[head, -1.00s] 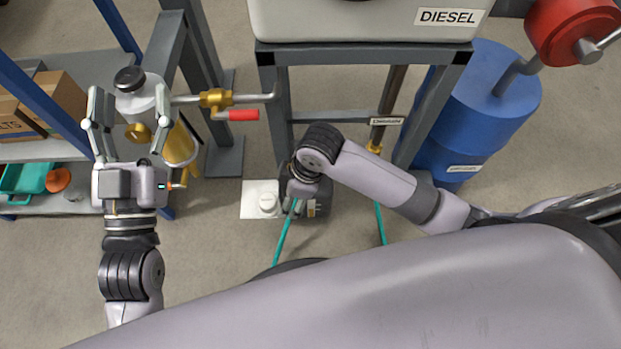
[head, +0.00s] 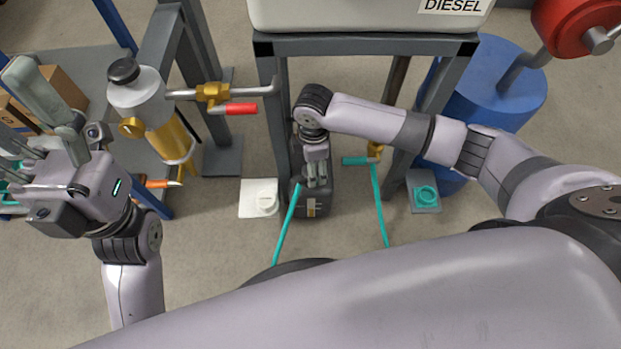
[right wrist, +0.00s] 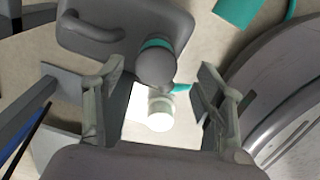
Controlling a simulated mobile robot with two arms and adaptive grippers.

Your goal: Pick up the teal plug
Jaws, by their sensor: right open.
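A round teal piece (head: 425,193), which looks like the teal plug, lies on a grey plate (head: 425,208) at the right in the head view. My right gripper (head: 316,180) points down over a dark grey pump (head: 311,205), well to the left of that piece. In the right wrist view the right gripper (right wrist: 158,92) is open. Between its fingers are the pump's round end with a teal band (right wrist: 157,44) and a white knob (right wrist: 160,112). My left gripper (head: 45,115) is open and empty at the far left, by the shelf.
A white plate (head: 250,190) with a white cap lies left of the pump. Teal hoses (head: 287,225) run along the floor. A teal valve handle (head: 355,160), frame legs and a blue drum (head: 500,85) stand close by. A bottle-like filter (head: 145,105) is beside the left gripper.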

